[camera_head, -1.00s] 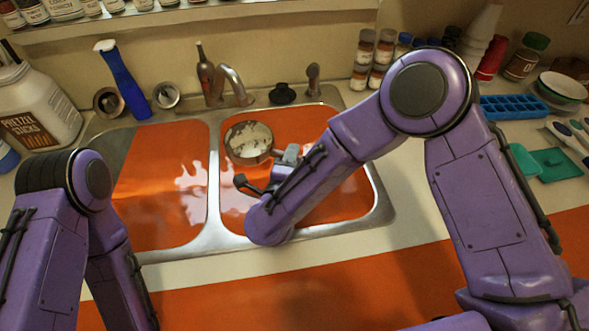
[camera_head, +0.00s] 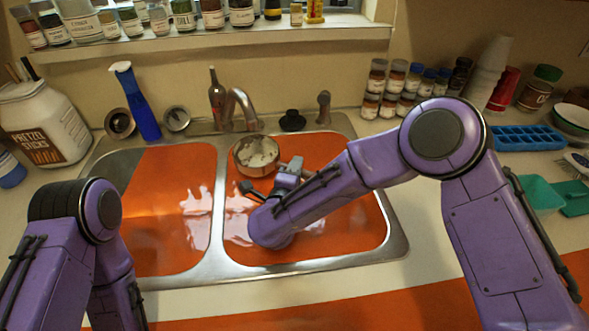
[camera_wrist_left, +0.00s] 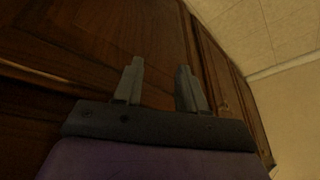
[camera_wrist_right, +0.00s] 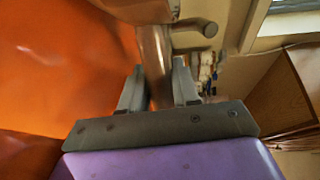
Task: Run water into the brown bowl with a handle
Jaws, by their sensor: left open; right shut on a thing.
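The brown bowl (camera_head: 257,153) is over the back of the right sink basin, with its handle toward my right gripper. Pale patches show inside it; I cannot tell whether they are water or reflections. My right gripper (camera_head: 272,186) is shut on the handle (camera_wrist_right: 155,65), which stands between its fingers in the right wrist view. The tap (camera_head: 240,102) arches just behind the bowl, its spout end close to the back rim. No water stream is visible. My left gripper (camera_wrist_left: 158,85) is open and empty before dark wooden cabinet fronts; it is out of the head view.
A blue spray bottle (camera_head: 136,103), a brown bottle (camera_head: 216,98) and a black stopper (camera_head: 292,120) stand behind the sink. A pretzel jar (camera_head: 45,125) is at left. Spice jars (camera_head: 375,90) and a blue ice tray (camera_head: 528,138) are at right. The left basin (camera_head: 165,220) is clear.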

